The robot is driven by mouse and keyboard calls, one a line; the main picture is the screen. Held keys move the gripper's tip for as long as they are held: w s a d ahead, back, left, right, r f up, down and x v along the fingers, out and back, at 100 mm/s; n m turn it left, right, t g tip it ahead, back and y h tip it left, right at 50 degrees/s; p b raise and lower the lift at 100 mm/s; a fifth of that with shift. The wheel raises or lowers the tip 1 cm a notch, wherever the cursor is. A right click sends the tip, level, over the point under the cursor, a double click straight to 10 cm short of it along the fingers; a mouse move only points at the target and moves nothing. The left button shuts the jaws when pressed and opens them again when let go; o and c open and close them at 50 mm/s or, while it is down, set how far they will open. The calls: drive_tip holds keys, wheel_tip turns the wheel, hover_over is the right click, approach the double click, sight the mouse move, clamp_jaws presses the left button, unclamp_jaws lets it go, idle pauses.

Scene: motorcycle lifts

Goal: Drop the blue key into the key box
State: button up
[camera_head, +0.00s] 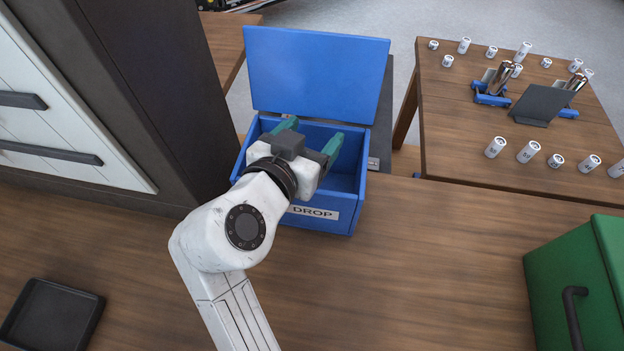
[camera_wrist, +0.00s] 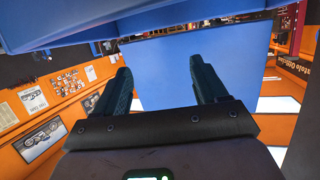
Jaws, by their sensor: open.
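The key box is a blue box (camera_head: 348,209) with its lid raised at the back and a label reading "DROP" on its front. My gripper (camera_head: 312,132) is over the box's opening, with its two green fingers spread apart and nothing seen between them. In the wrist view my gripper (camera_wrist: 160,80) is also open and empty, with the blue of the box (camera_wrist: 160,65) in front of it. The blue key is not seen in either view. Part of the box's inside is hidden behind my gripper and arm.
A dark cabinet with white drawers (camera_head: 60,120) stands close on the left. A black tray (camera_head: 50,315) lies at the front left. A green box (camera_head: 570,290) stands at the right. A table (camera_head: 450,130) behind holds several sockets.

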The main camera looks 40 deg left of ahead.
drive_tip(key=b+v, duration=0.2)
drive_tip(key=v, duration=0.9)
drive_tip(key=shift+f, duration=0.1)
idle(0.4)
